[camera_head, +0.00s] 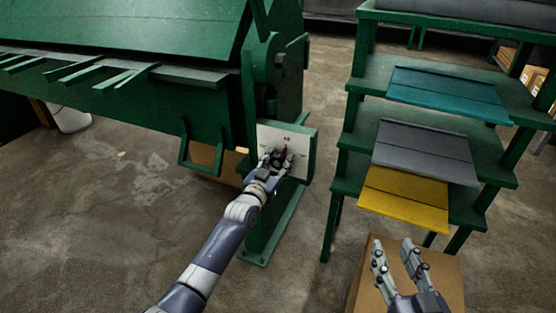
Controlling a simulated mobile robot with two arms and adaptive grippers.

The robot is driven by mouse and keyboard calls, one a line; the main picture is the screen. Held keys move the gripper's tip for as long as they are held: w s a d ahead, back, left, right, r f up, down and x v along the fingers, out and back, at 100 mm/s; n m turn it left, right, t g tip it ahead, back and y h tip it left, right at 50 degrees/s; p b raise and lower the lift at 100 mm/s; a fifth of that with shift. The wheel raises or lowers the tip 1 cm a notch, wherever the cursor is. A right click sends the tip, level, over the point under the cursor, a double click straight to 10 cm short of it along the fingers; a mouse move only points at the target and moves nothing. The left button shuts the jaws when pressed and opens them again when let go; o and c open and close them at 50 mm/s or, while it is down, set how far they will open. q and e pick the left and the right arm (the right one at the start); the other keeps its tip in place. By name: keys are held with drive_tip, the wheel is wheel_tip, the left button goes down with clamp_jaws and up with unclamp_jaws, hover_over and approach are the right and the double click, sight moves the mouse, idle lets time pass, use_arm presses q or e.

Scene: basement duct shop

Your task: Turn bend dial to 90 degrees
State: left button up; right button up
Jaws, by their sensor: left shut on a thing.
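The bend dial (278,159) sits on a pale panel (292,142) at the right end of the green bending machine (150,100). My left gripper (278,156) is at the dial, with its fingers shut around it. The fingers hide most of the dial, so its angle cannot be read. Small dark marks show on the panel around the gripper. My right gripper (398,256) is open and empty at the lower right, in front of a cardboard box.
A green shelf rack (340,200) on the right holds a teal sheet (450,95), a grey sheet (425,150) and a yellow sheet (403,198). A cardboard box (448,272) stands below it.

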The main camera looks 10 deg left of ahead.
use_arm(q)
drive_tip(key=shift+n, duration=0.5)
use_arm(e)
drive_tip(key=shift+s+d+f+g, duration=0.15)
drive_tip(key=shift+f+g, duration=0.35)
drive_tip(key=shift+f, duration=0.3)
use_arm(q)
drive_tip(key=o, duration=1.1)
drive_tip(key=s, duration=0.4)
drive_tip(key=s+a, duration=0.1)
drive_tip(key=s, duration=0.2)
drive_tip(key=s+a, duration=0.1)
drive_tip(key=s, duration=0.3)
drive_tip(key=shift+s+a, duration=0.2)
drive_tip(key=shift+s, duration=0.15)
drive_tip(key=shift+f, duration=0.1)
